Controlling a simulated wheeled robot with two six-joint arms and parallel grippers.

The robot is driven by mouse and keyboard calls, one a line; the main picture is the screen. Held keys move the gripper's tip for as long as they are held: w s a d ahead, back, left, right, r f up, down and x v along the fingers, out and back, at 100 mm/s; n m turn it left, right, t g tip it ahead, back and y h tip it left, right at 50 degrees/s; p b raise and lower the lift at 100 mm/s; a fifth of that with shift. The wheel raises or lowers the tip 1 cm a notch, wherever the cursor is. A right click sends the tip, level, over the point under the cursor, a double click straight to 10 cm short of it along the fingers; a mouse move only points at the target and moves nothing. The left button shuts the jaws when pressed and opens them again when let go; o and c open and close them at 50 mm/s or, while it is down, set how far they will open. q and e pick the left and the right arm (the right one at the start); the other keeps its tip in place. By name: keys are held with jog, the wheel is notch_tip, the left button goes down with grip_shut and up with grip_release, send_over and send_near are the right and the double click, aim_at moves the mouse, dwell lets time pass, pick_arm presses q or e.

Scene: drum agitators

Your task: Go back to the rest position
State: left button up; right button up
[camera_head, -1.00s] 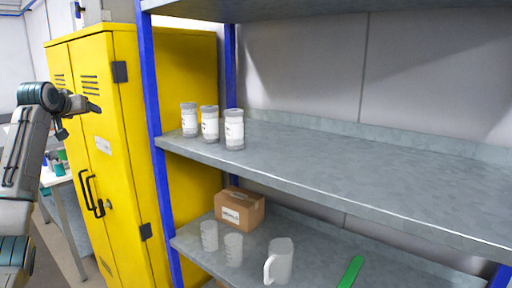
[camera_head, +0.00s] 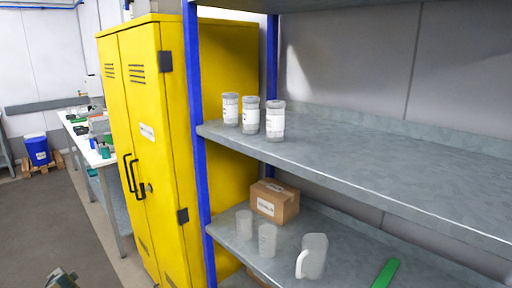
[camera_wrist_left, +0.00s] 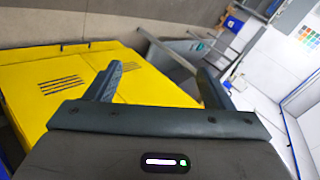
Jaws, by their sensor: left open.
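My left gripper (camera_wrist_left: 160,88) shows in the left wrist view with its two fingers spread apart and nothing between them. Beyond the fingers are the yellow cabinet (camera_wrist_left: 75,80) and a grey floor strip. In the head view only a small part of my left arm shows at the bottom left edge, and its gripper cannot be made out there. My right gripper is in neither view.
The yellow cabinet (camera_head: 140,140) stands left of a blue-posted shelf unit (camera_head: 370,160). Several white-labelled jars (camera_head: 250,117) stand on its upper shelf. A cardboard box (camera_head: 274,201), clear beakers (camera_head: 267,240) and a jug (camera_head: 312,256) are below. Floor (camera_head: 50,215) is open at left.

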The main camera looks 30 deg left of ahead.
pick_arm(q)
jog(key=s+a+f+m+g, duration=0.1)
jog(key=s+f+m, duration=0.15)
jog(key=s, duration=0.65)
jog(key=s+a+f+m, duration=0.1)
jog(key=s+f, duration=0.3)
jog(key=s, duration=0.5)
jog(key=s+d+f+n+g+h, duration=0.15)
jog(key=s+d+f, duration=0.25)
jog(key=d+f, duration=1)
jog(key=s+d+f+h, duration=0.3)
jog(key=s+d+f, duration=0.2)
jog(key=d+f, duration=0.9)
jog(key=s+d+f+n+h, duration=0.15)
jog(key=d+f, duration=0.25)
jog(key=d, duration=1.5)
jog(key=s+d+f+n+h, duration=0.1)
jog(key=d+f+h, duration=0.2)
jog(key=d, duration=1.6)
notch_tip(320, 180, down, 6)
jog(key=a+b, duration=0.1)
jog(key=b, duration=0.4)
jog(key=shift+b, duration=0.4)
jog(key=shift+m, duration=0.25)
